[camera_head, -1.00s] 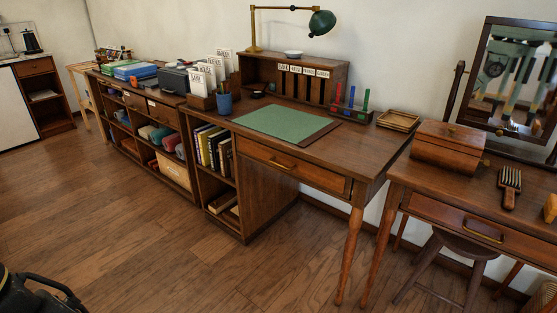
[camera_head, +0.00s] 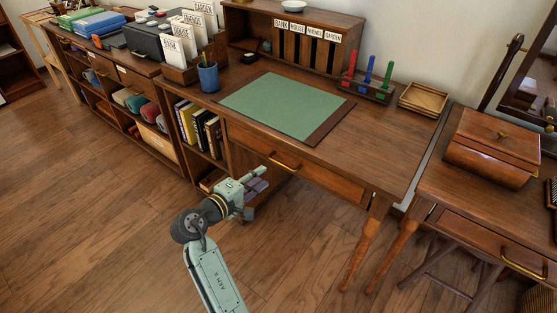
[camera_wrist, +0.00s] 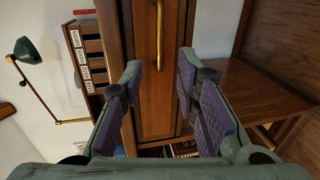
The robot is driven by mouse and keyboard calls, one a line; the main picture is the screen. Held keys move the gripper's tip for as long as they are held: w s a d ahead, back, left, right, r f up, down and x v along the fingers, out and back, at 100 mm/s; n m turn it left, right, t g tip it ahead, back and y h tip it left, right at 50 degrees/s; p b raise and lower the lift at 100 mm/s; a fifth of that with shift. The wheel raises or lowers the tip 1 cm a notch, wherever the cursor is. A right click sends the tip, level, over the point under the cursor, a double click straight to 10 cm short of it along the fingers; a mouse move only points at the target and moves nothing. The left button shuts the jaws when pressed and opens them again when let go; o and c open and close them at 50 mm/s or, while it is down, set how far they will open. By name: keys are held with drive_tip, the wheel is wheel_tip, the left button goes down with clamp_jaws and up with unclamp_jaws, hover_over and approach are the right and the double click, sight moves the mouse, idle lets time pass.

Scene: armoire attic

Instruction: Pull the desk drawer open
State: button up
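The desk (camera_head: 385,130) has a wide wooden drawer (camera_head: 325,180) under its top. The drawer front looks flush with the desk, so it appears shut. Its curved brass handle (camera_head: 285,162) sits at the middle of the front. In the wrist view the drawer front (camera_wrist: 155,115) appears turned on its side, with the handle (camera_wrist: 160,30) upright near the top. My gripper (camera_head: 262,180) is in front of the drawer, to the left of and below the handle in the head view. In the wrist view my gripper (camera_wrist: 160,68) is open and empty, apart from the handle.
A green desk mat (camera_head: 285,103), a blue pen cup (camera_head: 208,78) and a wooden tray (camera_head: 424,98) lie on the desk top. A bookshelf with books (camera_head: 200,130) stands left of the drawer. A second table with a wooden box (camera_head: 490,150) stands right. The floor in front is clear.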

sight(279, 164)
drive_tip(key=p+x, duration=0.1)
drive_tip(key=x, duration=0.9)
drive_tip(key=shift+w+d+p, duration=0.15)
drive_tip(key=shift+d+p, duration=0.05)
drive_tip(key=shift+p, duration=0.15)
drive_tip(key=shift+c, duration=0.5)
clamp_jaws()
